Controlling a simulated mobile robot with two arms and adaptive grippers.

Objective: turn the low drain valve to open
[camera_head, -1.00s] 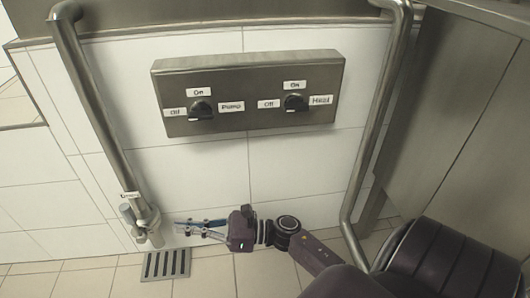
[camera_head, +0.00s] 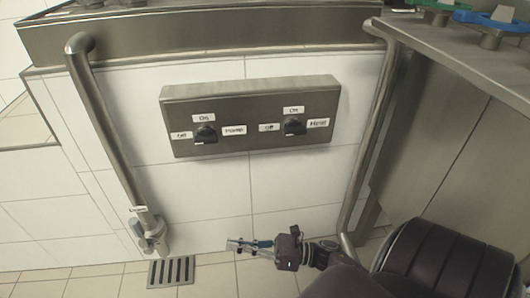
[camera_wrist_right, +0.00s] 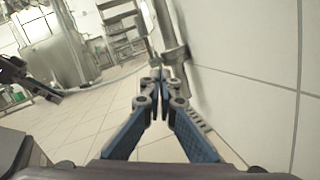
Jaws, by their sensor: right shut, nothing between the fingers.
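The low drain valve (camera_head: 152,236) is at the bottom of the left steel pipe (camera_head: 105,125), close to the floor, under a small label whose text is too small to read surely. Its short grey lever is at the left of the body; its exact angle is unclear. My right gripper (camera_head: 230,243) is to the right of the valve, low before the tiled wall, with a clear gap between them. Its blue fingers are shut and empty; in the wrist view their tips (camera_wrist_right: 160,80) meet in front of the pipe's lower part (camera_wrist_right: 172,50).
A floor grate (camera_head: 172,271) lies just below the valve. A steel switch box (camera_head: 255,145) with two black knobs is on the wall above. Another pipe (camera_head: 370,145) runs down at the right. Open tiled floor lies left of the wall in the wrist view.

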